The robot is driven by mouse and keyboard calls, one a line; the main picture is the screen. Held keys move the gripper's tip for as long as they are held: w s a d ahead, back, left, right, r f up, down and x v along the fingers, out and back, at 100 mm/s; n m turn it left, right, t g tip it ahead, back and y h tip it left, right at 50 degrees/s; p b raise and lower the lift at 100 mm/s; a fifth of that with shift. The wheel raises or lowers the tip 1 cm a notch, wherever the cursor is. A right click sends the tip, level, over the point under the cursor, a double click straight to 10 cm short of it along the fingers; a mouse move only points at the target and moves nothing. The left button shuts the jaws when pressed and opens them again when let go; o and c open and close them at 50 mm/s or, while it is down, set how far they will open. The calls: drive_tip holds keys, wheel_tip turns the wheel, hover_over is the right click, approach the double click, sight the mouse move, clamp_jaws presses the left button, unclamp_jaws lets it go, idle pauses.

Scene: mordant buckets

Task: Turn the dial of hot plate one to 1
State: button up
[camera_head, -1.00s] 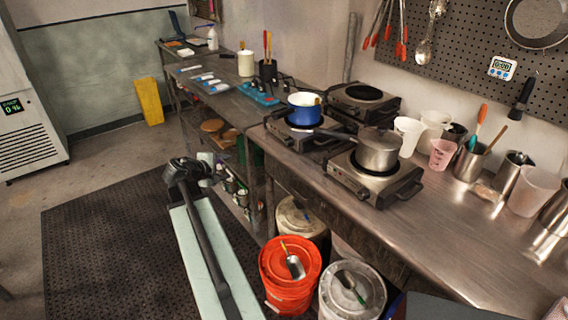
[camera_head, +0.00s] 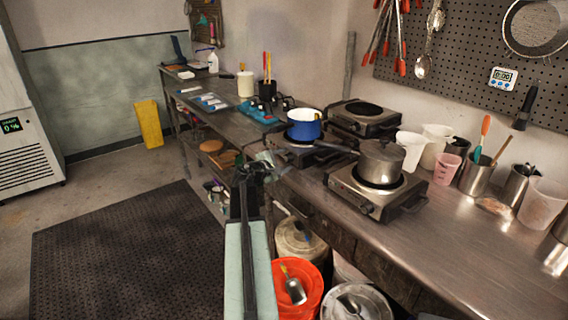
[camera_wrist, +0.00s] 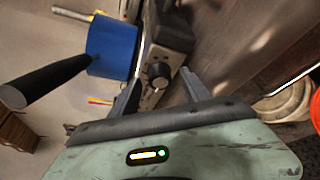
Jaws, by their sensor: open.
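My gripper (camera_head: 268,160) is at the counter's front edge, close to this hot plate. In the wrist view, my gripper (camera_wrist: 160,80) is open, with its fingers on either side of the dial; I cannot tell whether they touch it. The dial's setting is unreadable. No number marking the hot plates is legible.
A second hot plate (camera_head: 345,180) holds a steel saucepan (camera_head: 381,162). A third, empty hot plate (camera_head: 364,110) stands behind. A black handle (camera_wrist: 50,80) sticks out beside the blue pot. An orange bucket (camera_head: 308,281) and other buckets stand below the counter.

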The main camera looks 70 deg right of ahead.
drive_tip(key=shift+d, duration=0.25)
drive_tip(key=shift+a, duration=0.1)
